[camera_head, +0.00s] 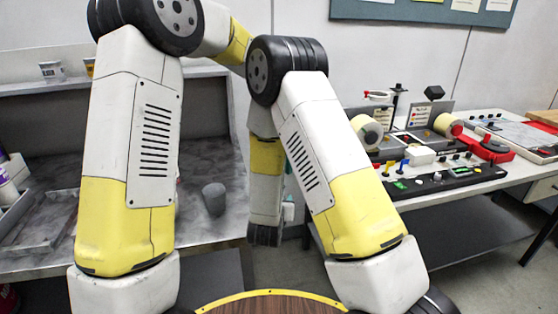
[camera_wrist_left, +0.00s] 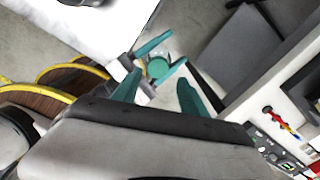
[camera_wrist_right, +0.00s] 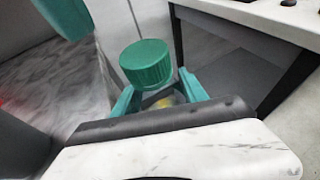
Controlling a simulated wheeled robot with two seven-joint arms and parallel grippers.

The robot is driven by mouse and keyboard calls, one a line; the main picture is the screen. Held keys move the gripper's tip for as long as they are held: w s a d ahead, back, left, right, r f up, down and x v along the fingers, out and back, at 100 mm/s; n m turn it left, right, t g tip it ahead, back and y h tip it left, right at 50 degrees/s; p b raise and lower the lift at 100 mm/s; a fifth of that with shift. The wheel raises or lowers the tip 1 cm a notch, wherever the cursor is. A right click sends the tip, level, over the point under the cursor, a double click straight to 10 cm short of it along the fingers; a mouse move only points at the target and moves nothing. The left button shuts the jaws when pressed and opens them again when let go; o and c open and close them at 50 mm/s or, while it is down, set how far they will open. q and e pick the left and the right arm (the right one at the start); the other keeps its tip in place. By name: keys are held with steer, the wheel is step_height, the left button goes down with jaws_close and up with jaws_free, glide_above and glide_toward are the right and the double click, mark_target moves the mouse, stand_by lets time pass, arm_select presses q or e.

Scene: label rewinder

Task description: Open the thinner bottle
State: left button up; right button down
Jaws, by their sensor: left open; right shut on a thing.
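A bottle with a ribbed green cap (camera_wrist_right: 147,63) is held upright between the teal fingers of my right gripper (camera_wrist_right: 158,85) in the right wrist view. Its body is mostly hidden by the fingers and wrist. The same green cap (camera_wrist_left: 158,68) shows in the left wrist view, just beyond the fingertips of my left gripper (camera_wrist_left: 157,82). My left gripper is open and empty, its two teal fingers spread toward the cap. One teal finger of it also shows at the upper left of the right wrist view. In the head view my arms mostly hide the bottle.
A grey workbench (camera_head: 225,222) with a dark grey cup (camera_head: 214,198) stands at the left. White and purple containers (camera_head: 8,190) are at its left edge. A white table (camera_head: 420,193) with the rewinder and control panel (camera_head: 445,178) stands at the right. Open floor lies between.

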arm_select(q)
steer(key=shift+f, duration=2.25)
jaws_close()
steer(key=n, duration=0.6)
steer(key=shift+w+d+r+n, duration=0.1)
steer(key=shift+w+n, duration=0.2)
steer(key=shift+n, duration=0.1)
steer(key=shift+c, duration=0.3)
jaws_free()
steer(key=shift+o, duration=0.6)
steer(key=shift+s, duration=0.1)
